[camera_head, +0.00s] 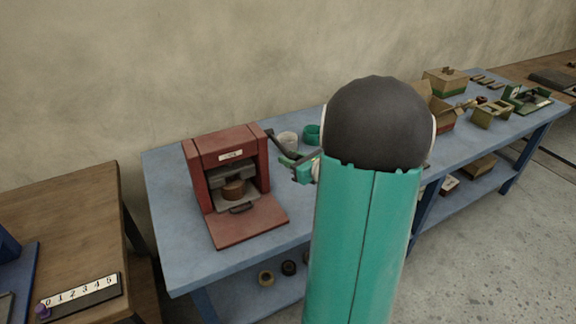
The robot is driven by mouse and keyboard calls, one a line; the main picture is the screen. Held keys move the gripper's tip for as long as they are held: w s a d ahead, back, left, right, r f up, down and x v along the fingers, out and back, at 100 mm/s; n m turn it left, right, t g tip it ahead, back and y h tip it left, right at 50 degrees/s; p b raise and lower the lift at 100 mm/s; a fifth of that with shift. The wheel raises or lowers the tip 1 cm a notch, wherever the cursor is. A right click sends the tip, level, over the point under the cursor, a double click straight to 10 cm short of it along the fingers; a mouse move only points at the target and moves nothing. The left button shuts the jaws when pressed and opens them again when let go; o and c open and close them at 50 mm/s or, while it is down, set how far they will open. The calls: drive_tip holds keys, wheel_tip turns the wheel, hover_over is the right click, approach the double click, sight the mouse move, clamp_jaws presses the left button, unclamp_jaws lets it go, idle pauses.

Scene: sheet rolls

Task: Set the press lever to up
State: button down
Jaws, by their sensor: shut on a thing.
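The press (198,180) is a dark red box frame on the blue table, with its front flap lying open. A round brown piece (234,189) sits inside it under the grey press head. The press lever (276,144) is a dark bar at the press's right side, slanting down to the right from near the top. My gripper (291,162), green and dark, is at the lower end of the lever and shut on it. My arm hides part of the table; the fingertips are small and partly hidden.
The blue table (168,219) has a white cup (287,142) and a green ring-shaped thing (311,135) behind my gripper. Boxes and trays stand at the far right. A wooden table (70,227) with a numbered strip (80,296) is at the left.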

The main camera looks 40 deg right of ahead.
sight(284, 149)
drive_tip(key=shift+w+a+r+g, duration=0.1)
drive_tip(key=shift+a+r+g, duration=0.05)
drive_tip(key=shift+r+g, duration=0.45)
drive_tip(key=r, duration=0.1)
drive_tip(key=r+g, duration=0.2)
drive_tip(key=shift+w+r+m, duration=0.3)
drive_tip(key=shift+w+r, duration=0.05)
drive_tip(key=r, duration=0.1)
drive_tip(key=w+r, duration=0.1)
drive_tip(key=r, duration=0.1)
drive_tip(key=shift+w+d+r, duration=0.2)
drive_tip(key=shift+w+d, duration=0.1)
drive_tip(key=shift+d, duration=0.1)
drive_tip(key=shift+w+d+r, duration=0.2)
drive_tip(key=shift+w+r, duration=0.45)
drive_tip(key=shift+r, duration=0.2)
drive_tip(key=c, duration=1.3)
unclamp_jaws()
drive_tip(key=shift+w, duration=0.15)
drive_tip(key=shift+o, duration=0.8)
drive_tip(key=shift+w+d+f, duration=0.1)
drive_tip(key=shift+f, duration=0.05)
drive_tip(key=v, duration=1.4)
drive_tip(key=shift+s+r, duration=0.2)
drive_tip(key=shift+r, duration=0.05)
